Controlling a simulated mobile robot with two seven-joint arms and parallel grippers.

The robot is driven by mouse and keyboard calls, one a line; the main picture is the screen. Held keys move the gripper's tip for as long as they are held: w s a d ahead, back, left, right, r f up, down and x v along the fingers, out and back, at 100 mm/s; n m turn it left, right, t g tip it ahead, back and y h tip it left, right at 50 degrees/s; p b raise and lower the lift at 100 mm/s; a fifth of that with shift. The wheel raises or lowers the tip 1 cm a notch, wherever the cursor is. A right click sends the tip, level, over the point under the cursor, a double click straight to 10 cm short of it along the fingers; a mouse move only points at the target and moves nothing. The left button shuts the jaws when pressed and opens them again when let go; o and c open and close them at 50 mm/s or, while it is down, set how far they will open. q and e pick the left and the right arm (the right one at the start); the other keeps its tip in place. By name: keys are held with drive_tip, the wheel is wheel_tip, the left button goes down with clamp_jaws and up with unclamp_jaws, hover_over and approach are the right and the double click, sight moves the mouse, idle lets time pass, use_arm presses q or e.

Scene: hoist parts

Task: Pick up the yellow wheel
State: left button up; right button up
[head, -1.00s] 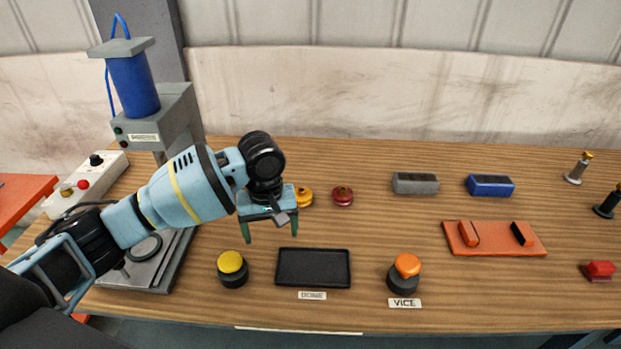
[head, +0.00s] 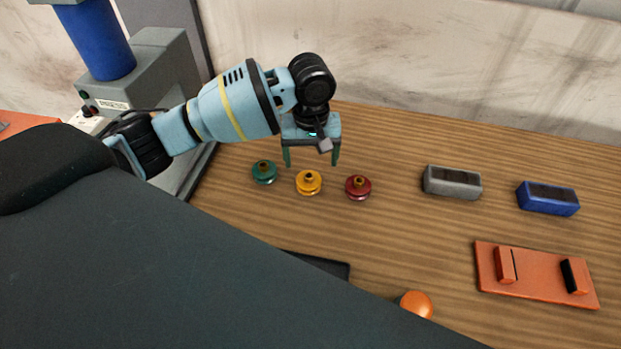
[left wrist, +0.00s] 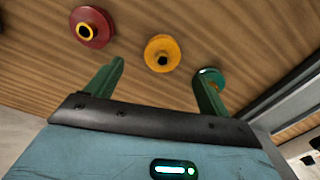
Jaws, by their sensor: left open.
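The yellow wheel (head: 308,182) lies flat on the wooden table, between a green wheel (head: 264,172) on its left and a red wheel (head: 358,187) on its right. My left gripper (head: 311,160) is open and empty, with its fingers pointing down, and appears just above and behind the yellow wheel. In the left wrist view the yellow wheel (left wrist: 163,53) shows beyond and between the two open fingertips (left wrist: 161,72), apart from them. The red wheel (left wrist: 91,27) and the green wheel (left wrist: 208,76) show on either side. My right gripper is not in view.
An orange fixture plate (head: 535,273) lies at the front right. An orange knob (head: 416,304) and a dark tray (head: 326,264) are partly hidden by my dark arm link. A press (head: 165,85) stands at left.

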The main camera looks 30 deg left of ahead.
sight(309, 175)
use_arm(q)
wheel_tip(309, 175, down, 2)
drive_tip(key=shift+f, duration=0.1)
drive_tip(key=shift+w+a+f, duration=0.1)
drive_tip(key=shift+w+f, duration=0.05)
drive_tip(key=shift+f, duration=0.25)
drive_tip(key=f, duration=0.4)
drive_tip(key=shift+a+f+b, duration=0.25)
drive_tip(key=shift+b, duration=0.1)
drive_tip(key=shift+r, duration=0.1)
drive_tip(key=c, duration=1.5)
